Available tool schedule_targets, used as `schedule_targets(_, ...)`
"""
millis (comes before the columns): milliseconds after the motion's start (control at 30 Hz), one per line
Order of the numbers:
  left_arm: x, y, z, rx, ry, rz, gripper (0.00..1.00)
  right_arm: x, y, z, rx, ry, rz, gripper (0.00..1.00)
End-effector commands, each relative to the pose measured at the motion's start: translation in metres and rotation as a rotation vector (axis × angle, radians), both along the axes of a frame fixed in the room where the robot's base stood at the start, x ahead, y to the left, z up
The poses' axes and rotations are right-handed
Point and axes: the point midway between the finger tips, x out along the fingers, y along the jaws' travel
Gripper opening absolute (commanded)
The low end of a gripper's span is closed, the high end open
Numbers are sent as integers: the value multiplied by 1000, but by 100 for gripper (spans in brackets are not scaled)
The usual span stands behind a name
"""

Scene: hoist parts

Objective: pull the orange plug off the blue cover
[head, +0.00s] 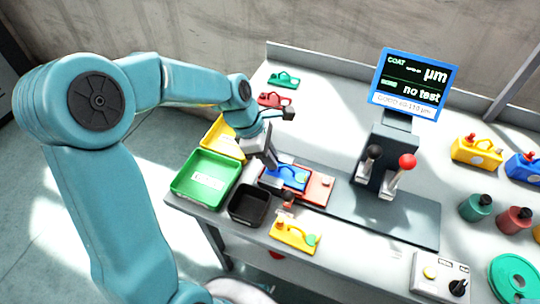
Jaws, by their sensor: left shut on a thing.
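The blue cover (290,178) lies on a reddish block in a grey fixture near the front of the bench. A small round teal patch shows on its right part. My left gripper (272,163) comes down from the upper left to the left end of the blue cover. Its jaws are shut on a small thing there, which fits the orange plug. The fingers hide nearly all of it, and I cannot tell whether it still touches the cover. My right gripper is not in view.
A green bin (205,180), a yellow bin (224,138) and a black bin (249,204) stand left of the fixture. A yellow cover (295,234) lies in front. A lever stand with a red knob (407,161) and a screen (414,84) stand to the right.

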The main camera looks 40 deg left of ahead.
Motion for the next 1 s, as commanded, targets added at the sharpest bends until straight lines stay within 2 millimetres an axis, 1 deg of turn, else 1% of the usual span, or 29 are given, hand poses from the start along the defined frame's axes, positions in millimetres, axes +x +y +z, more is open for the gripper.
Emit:
schedule_targets(267, 0, 0, 1, 1, 0, 0, 0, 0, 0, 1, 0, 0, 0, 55)
schedule_targets(367, 0, 0, 4, 0, 0, 0, 0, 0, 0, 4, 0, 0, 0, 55)
schedule_targets(1000, 0, 0, 54, 0, 0, 0, 0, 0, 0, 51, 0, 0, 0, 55)
